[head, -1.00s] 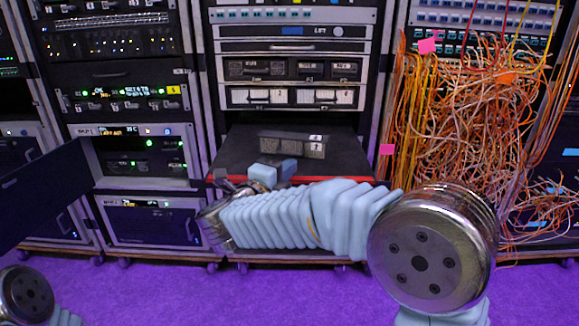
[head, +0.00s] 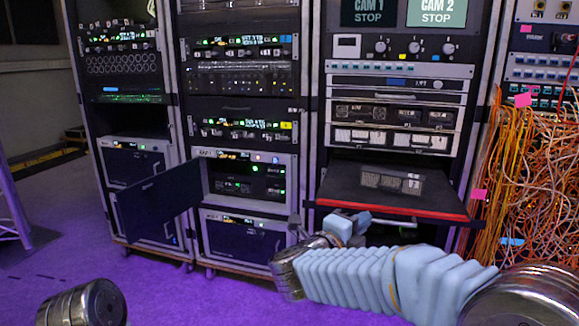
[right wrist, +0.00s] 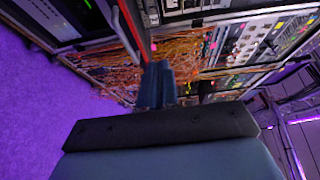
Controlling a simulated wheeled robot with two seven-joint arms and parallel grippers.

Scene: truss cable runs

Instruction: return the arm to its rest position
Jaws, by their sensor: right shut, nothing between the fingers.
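My right arm comes in from the lower right in the head view, with pale blue ribbed sleeves. Its gripper (head: 347,225) is small there, below the red-edged pulled-out shelf and in front of the rack. In the right wrist view my right gripper (right wrist: 157,84) shows its two fingers together, shut and empty. Whether it touches the rack is not clear, but nothing is held. A metal joint of my left arm shows at the lower left of the head view; my left gripper is out of the picture.
The pulled-out shelf (head: 395,191) juts from the middle rack. An open dark door (head: 158,205) sticks out from the rack on its left. Orange cables (head: 535,170) hang in a tangle at the right. Purple floor (head: 180,295) is clear at the front left.

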